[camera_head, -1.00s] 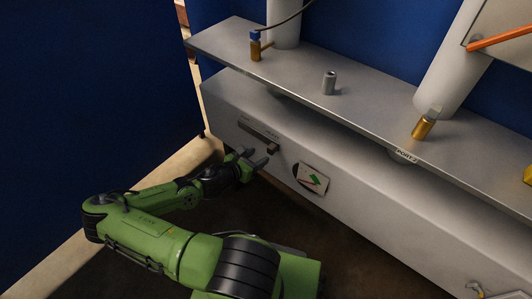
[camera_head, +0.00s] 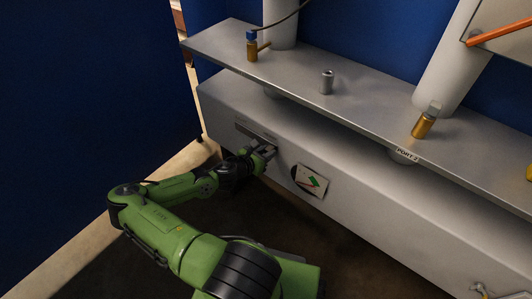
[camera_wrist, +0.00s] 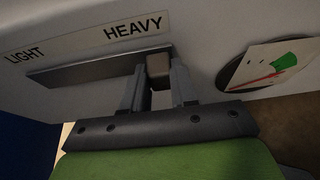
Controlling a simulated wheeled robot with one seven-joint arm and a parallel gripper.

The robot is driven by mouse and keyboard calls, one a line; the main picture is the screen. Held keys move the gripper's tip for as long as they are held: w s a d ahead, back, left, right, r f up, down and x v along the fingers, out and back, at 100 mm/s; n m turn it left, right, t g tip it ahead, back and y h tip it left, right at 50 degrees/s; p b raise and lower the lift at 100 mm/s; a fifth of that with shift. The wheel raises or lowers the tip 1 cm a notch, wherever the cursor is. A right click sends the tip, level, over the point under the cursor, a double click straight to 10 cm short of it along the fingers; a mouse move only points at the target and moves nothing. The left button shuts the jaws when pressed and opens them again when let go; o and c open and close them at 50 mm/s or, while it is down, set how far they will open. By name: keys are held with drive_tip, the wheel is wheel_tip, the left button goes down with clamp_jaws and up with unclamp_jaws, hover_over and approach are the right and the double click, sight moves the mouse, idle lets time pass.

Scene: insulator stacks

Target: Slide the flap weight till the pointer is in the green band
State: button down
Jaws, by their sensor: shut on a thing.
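The flap weight (camera_wrist: 158,66) is a small brownish block at the HEAVY end of a slotted rail (camera_wrist: 90,70) on the grey box front. My gripper (camera_wrist: 157,82) is shut on it, one finger on each side, in the wrist view. In the head view my gripper (camera_head: 266,151) reaches the box front and hides most of the weight. The dial (camera_wrist: 270,68) is to the right of my gripper, with a red pointer (camera_wrist: 255,82) and a green band (camera_wrist: 292,52). The pointer lies below the green band. The dial also shows in the head view (camera_head: 311,181).
The LIGHT label (camera_wrist: 24,57) is at the rail's left end, the HEAVY label (camera_wrist: 133,29) above its right. A shelf (camera_head: 365,97) above the box carries a grey cylinder (camera_head: 327,82) and brass fittings (camera_head: 423,125). A blue wall (camera_head: 90,90) stands at left.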

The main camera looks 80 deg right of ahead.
drive_tip(key=w, duration=0.1)
drive_tip(key=w+d+p, duration=0.1)
drive_tip(key=w, duration=0.1)
drive_tip(key=shift+w+d+f, duration=0.1)
drive_tip(key=shift+d+f, duration=0.05)
idle(0.3)
drive_tip(key=c, duration=0.9)
unclamp_jaws()
drive_tip(key=p+v, duration=0.3)
drive_tip(key=v, duration=1.2)
drive_tip(key=shift+w+a+r+p, duration=0.1)
drive_tip(key=shift+a+r+p, duration=0.2)
drive_tip(key=shift+r+p, duration=0.05)
